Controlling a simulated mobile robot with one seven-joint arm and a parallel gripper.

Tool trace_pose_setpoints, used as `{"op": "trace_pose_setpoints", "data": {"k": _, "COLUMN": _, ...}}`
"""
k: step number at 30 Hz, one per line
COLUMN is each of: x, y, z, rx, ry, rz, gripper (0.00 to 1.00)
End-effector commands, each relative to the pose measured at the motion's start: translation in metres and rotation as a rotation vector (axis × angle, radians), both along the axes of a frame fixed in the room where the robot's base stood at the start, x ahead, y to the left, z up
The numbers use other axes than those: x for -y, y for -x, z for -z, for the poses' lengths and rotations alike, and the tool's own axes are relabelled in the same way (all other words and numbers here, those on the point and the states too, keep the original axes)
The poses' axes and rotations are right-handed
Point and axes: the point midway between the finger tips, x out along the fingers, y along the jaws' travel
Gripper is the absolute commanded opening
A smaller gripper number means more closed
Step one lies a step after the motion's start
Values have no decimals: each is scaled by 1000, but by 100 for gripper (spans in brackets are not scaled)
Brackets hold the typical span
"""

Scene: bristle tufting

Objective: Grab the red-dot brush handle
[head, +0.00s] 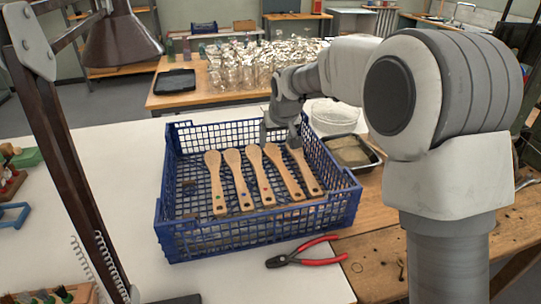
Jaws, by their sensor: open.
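Several pale wooden brush handles lie side by side in a blue mesh crate (172,200), with their wide paddle ends toward the back. Each seems to have a small coloured dot near its narrow front end. The dot on the leftmost handle (215,182) looks green. My gripper (280,138) is open and points down at the back of the crate, near the wide end of the rightmost handle (305,172). It holds nothing, and part of that wide end is hidden behind a finger.
Red-handled pliers (310,252) lie in front of the crate. A metal tray (352,152) and a pale round coil (335,115) stand to its right. A dark lamp (120,38) rises at the left.

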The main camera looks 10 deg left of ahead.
Motion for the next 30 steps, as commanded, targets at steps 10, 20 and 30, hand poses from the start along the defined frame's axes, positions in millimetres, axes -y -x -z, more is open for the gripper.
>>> {"op": "trace_pose_setpoints", "data": {"k": 10, "x": -34, "y": -22, "z": 49, "rx": -2, "ry": -9, "rz": -31, "gripper": 77}}
{"op": "trace_pose_setpoints", "data": {"k": 20, "x": -48, "y": -51, "z": 107, "rx": -3, "ry": -8, "rz": -30, "gripper": 77}}
{"op": "trace_pose_setpoints", "data": {"k": 30, "x": -57, "y": -69, "z": 140, "rx": -2, "ry": -8, "rz": -31, "gripper": 77}}
